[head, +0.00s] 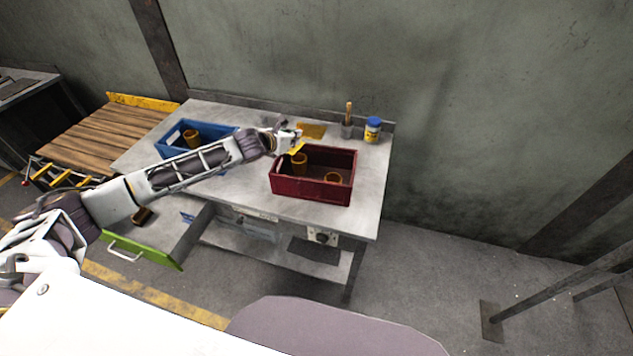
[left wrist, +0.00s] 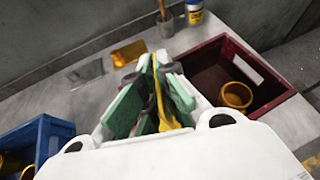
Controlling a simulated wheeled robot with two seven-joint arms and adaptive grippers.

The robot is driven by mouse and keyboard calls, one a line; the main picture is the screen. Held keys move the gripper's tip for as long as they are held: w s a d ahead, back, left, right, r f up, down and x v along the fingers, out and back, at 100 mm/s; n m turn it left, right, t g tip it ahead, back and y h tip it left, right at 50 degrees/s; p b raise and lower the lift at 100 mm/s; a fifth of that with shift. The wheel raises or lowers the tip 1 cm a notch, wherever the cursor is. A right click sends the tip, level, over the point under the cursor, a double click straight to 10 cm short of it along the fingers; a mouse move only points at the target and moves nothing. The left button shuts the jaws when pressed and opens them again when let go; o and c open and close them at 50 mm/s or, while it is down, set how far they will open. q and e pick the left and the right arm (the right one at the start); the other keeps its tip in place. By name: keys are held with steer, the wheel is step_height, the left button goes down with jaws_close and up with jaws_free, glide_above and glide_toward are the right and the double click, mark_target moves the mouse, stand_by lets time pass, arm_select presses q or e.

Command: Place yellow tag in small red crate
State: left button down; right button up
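My left gripper (head: 288,137) is above the table at the back left corner of the small red crate (head: 311,188). It is shut on the yellow tag (head: 297,148), which hangs from the fingers at the crate's rim. In the left wrist view the yellow tag (left wrist: 160,106) shows as a thin upright strip between the green-padded fingers (left wrist: 152,95), and the red crate (left wrist: 271,109) lies just to their right. My right gripper is out of view.
A blue crate (head: 164,148) with an orange cup (head: 192,138) stands left on the table. A gold sheet (head: 312,130) lies behind the red crate. A brush holder (head: 347,131) and a blue-lidded jar (head: 372,130) stand at the back right. A green-fronted drawer (head: 145,250) is open.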

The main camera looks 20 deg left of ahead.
mark_target(292, 152)
arm_select(q)
steer(key=shift+d+r, duration=0.15)
steer(key=shift+d+r+m+h, duration=0.1)
steer(key=shift+m+h, duration=0.3)
steer(key=shift+m, duration=0.1)
steer(key=shift+f, duration=3.15)
steer(key=shift+f+p, duration=0.35)
steer(key=shift+f, duration=1.55)
steer(key=shift+f, duration=0.6)
steer(key=c, duration=2.2)
jaws_free()
